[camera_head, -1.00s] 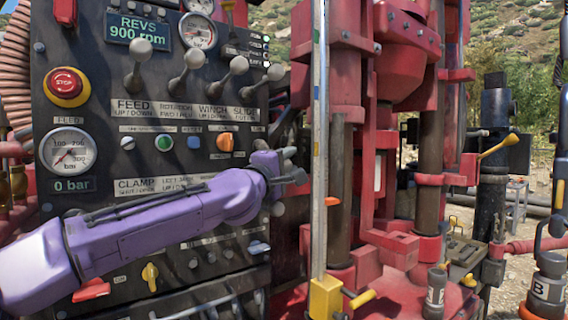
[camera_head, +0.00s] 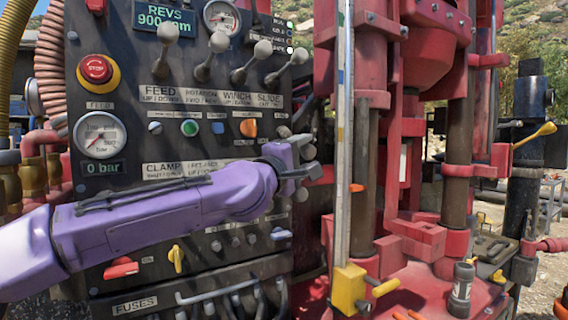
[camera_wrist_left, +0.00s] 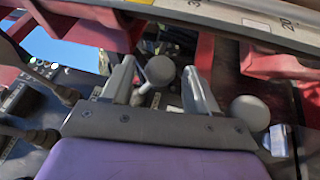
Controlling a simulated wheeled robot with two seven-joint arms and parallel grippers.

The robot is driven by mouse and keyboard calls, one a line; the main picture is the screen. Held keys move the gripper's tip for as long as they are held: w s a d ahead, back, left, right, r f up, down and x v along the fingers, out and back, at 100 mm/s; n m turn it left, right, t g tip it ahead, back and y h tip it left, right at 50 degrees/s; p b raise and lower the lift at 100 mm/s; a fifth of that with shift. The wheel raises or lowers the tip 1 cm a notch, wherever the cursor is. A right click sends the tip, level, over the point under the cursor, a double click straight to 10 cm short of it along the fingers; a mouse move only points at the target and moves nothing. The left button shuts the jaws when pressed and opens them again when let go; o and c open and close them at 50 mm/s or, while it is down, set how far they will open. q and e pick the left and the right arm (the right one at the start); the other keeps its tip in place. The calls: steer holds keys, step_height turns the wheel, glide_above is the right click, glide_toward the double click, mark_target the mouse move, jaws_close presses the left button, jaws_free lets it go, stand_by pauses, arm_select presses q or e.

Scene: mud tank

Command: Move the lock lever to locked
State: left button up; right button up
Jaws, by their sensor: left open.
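My left gripper (camera_head: 300,160) is open at the right edge of the dark control panel, by the ball-knob levers beside the clamp label. In the left wrist view my left gripper (camera_wrist_left: 160,88) has its two fingers apart, with a grey ball knob (camera_wrist_left: 159,70) showing between them; contact cannot be told. A second grey ball knob (camera_wrist_left: 249,113) is right of the fingers. In the head view, ball knobs show near the fingertips (camera_head: 308,152) and below them (camera_head: 300,193). I cannot read a lock label, so which lever is the lock lever is unclear. My right gripper is out of view.
The control panel (camera_head: 120,205) has a row of ball-knob levers (camera_head: 219,42) above and a red stop button (camera_head: 96,69). A measuring rail (camera_head: 343,110) with a yellow foot (camera_head: 349,288) stands close right of my gripper. A red rig frame (camera_head: 420,240) is behind it.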

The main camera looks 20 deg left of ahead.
arm_select(q)
steer(key=r+v, duration=0.2)
steer(key=v, duration=0.8)
steer(key=shift+s+r+b, duration=0.2)
steer(key=shift+r+b, duration=0.05)
steer(key=shift+b, duration=0.05)
steer(key=shift+a, duration=0.25)
